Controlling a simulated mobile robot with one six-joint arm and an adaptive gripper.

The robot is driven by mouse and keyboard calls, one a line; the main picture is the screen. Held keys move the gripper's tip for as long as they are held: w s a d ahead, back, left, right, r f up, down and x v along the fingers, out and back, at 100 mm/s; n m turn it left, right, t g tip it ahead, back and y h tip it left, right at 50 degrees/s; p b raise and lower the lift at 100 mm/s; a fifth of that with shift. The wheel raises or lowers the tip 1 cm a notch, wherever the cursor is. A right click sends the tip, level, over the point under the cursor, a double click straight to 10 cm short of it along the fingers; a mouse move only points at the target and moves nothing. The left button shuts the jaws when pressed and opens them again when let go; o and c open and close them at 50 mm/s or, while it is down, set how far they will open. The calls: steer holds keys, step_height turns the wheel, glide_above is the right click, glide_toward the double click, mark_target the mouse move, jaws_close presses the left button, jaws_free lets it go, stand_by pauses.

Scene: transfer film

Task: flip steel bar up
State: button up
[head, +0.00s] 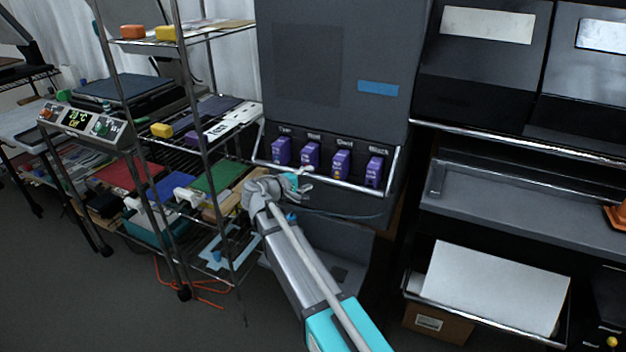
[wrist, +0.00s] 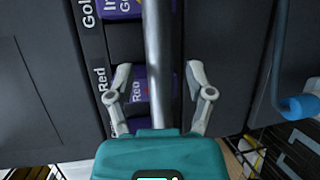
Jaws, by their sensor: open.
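The steel bar (head: 345,184) is a thin silver rail across the lower front of the dark grey printer (head: 330,70), below a row of purple ink cartridges. Its right end bends upward beside the printer. My gripper (head: 308,178) is in front of the bar's left part. In the wrist view the bar (wrist: 157,50) runs vertically between the two fingers of my gripper (wrist: 158,75). The fingers are open, one on each side of the bar, with gaps showing. The teal gripper body hides the bar's lower end there.
Purple cartridges (head: 341,163) sit just behind the bar. A wire shelf rack (head: 205,150) with coloured sheets stands close on the left. A blue-ended lever (wrist: 300,106) hangs right of my gripper in the wrist view. Another machine (head: 490,70) stands on the right.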

steer(key=shift+x, duration=0.9)
steer(key=shift+c, duration=0.2)
jaws_close()
steer(key=shift+d, duration=0.15)
